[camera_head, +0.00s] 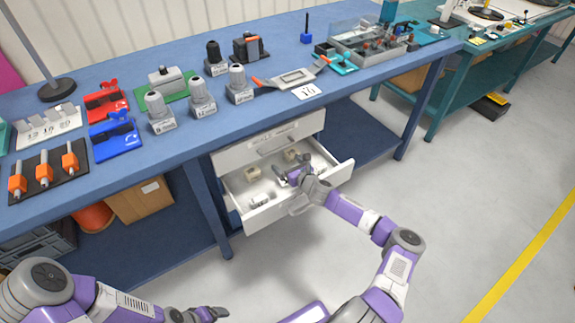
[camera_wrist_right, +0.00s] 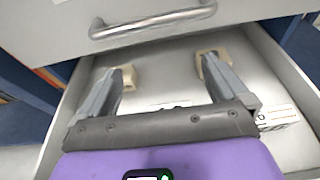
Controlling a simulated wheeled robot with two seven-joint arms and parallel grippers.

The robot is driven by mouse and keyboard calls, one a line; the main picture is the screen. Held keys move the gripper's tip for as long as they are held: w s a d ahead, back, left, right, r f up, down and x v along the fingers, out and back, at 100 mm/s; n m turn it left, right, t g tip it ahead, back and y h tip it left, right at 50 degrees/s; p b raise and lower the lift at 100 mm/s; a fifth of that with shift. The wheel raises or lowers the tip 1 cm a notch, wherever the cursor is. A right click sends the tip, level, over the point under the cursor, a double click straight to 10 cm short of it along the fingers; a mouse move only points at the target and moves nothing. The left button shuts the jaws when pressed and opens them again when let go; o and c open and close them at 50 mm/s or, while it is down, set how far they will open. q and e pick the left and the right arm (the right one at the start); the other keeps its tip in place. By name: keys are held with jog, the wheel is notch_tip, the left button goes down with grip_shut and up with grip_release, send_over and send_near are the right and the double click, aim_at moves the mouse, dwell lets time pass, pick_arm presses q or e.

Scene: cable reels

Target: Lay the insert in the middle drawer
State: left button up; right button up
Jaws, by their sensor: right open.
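The open drawer (camera_head: 334,172) is pulled out from under the bench, below a closed one. My right gripper (camera_head: 292,178) is over the open drawer, fingers apart; it also shows in the right wrist view (camera_wrist_right: 168,88). Two beige blocks lie in the drawer, the left one (camera_wrist_right: 129,74) and the right one (camera_wrist_right: 214,60), beyond the fingertips and apart from each other. I cannot tell whether they belong to the insert. A small pale part (camera_head: 260,199) lies near the drawer's front left. My left gripper (camera_head: 197,315) is low at the bottom edge; its jaw opening is unclear.
The closed upper drawer (camera_head: 270,141), with its metal handle (camera_wrist_right: 152,22), is just above the open one. The blue bench top (camera_head: 225,128) carries several grey fittings, red and blue holders and a parts tray (camera_head: 368,45). A cardboard box (camera_head: 141,200) stands underneath. The floor in front is clear.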

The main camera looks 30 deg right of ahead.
jog(key=p+v, duration=0.4)
jog(key=v, duration=0.3)
jog(key=shift+s, duration=0.25)
jog(key=shift+r, duration=0.1)
dwell(0.4)
